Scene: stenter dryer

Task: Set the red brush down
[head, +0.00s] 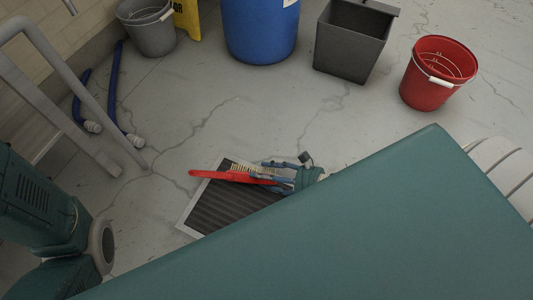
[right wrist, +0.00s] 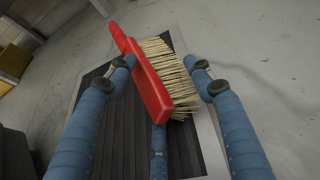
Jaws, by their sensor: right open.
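The red brush (head: 230,176) has a long red handle and pale bristles. It is at the dark ribbed panel (head: 218,211) with a light frame on the floor, its handle reaching past the panel's left edge. In the right wrist view the brush (right wrist: 150,80) lies across the space between the blue fingers, bristles toward the right, with the panel (right wrist: 112,140) behind it. My right gripper (head: 270,174) is open around the bristle end. I cannot tell whether the brush touches the panel or a finger. My left gripper is out of view.
A large green surface (head: 350,230) fills the lower right. A red bucket (head: 428,85), grey bin (head: 350,45), blue drum (head: 260,30) and grey bucket (head: 150,32) stand at the back. Blue hoses (head: 118,95) and a grey tubular frame (head: 85,88) are at left. Cracked floor between is clear.

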